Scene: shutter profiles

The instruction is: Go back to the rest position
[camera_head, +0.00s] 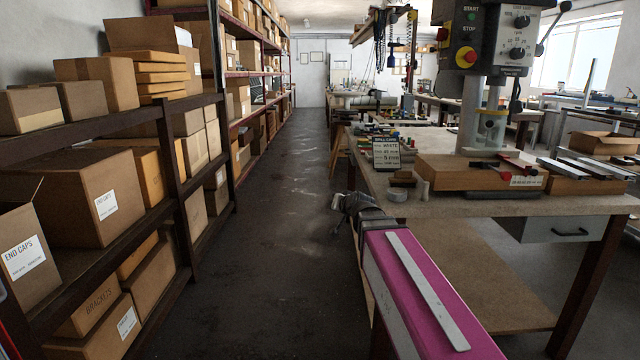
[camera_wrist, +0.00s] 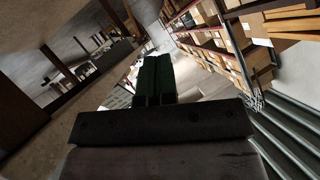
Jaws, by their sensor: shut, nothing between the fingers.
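My arm reaches forward from the lower right in the head view, and its dark gripper (camera_head: 338,228) hangs over the aisle, just left of the workbench (camera_head: 455,235). In the wrist view my gripper (camera_wrist: 154,62) shows as two dark green fingers side by side, closed together with nothing between them. The head view is too small to show the fingers clearly. Whether the arm touches the bench edge cannot be told.
Shelves (camera_head: 110,235) full of cardboard boxes line the left side. The dark aisle floor (camera_head: 285,265) is clear.

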